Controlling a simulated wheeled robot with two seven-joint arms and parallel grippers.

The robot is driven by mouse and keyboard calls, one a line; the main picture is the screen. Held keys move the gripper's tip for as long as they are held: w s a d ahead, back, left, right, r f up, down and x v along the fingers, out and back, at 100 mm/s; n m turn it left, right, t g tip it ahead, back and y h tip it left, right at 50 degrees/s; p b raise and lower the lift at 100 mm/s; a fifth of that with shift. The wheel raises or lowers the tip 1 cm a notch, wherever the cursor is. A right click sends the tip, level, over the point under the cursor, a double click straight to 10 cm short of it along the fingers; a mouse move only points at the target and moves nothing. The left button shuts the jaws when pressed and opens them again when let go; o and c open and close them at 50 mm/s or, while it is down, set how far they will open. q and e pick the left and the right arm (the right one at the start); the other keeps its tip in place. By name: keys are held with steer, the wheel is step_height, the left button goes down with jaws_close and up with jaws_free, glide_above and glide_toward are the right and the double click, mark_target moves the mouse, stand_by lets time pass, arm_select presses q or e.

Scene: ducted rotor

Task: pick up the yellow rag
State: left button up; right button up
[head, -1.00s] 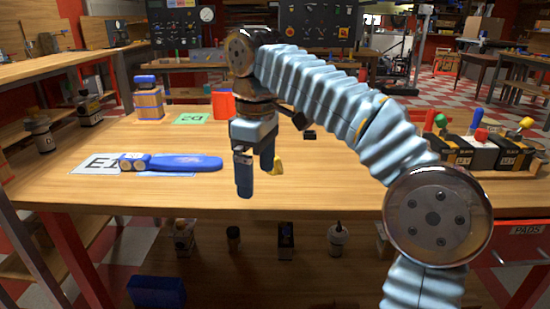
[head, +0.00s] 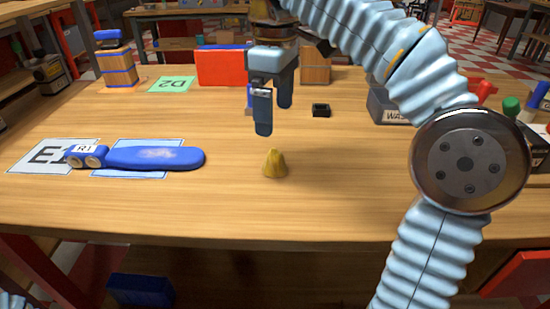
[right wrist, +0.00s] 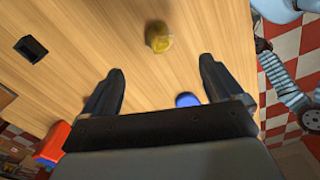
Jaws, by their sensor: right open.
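The yellow rag (head: 275,164) is a small crumpled peak standing alone on the wooden table, toward its front edge. My right gripper (head: 273,120) hangs above the table, a little behind and above the rag in the head view, with its fingers apart and nothing between them. In the right wrist view the rag (right wrist: 159,38) lies beyond the fingertips, roughly centred between the two open fingers (right wrist: 160,72) and apart from them. My left gripper does not show.
A blue paddle-shaped part labelled R1 (head: 150,158) lies left of the rag. A small black open box (head: 320,110) sits behind it to the right. The table around the rag is clear.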

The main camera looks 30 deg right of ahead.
mark_target(275, 152)
step_height(275, 152, down, 5)
steer(key=shift+f+b, duration=0.2)
steer(key=shift+b, duration=0.45)
step_height(275, 152, down, 6)
steer(key=shift+w+r+b, duration=0.1)
steer(key=shift+b, duration=0.6)
steer(key=shift+c, duration=0.2)
steer(key=c, duration=1.1)
steer(key=shift+r, duration=0.15)
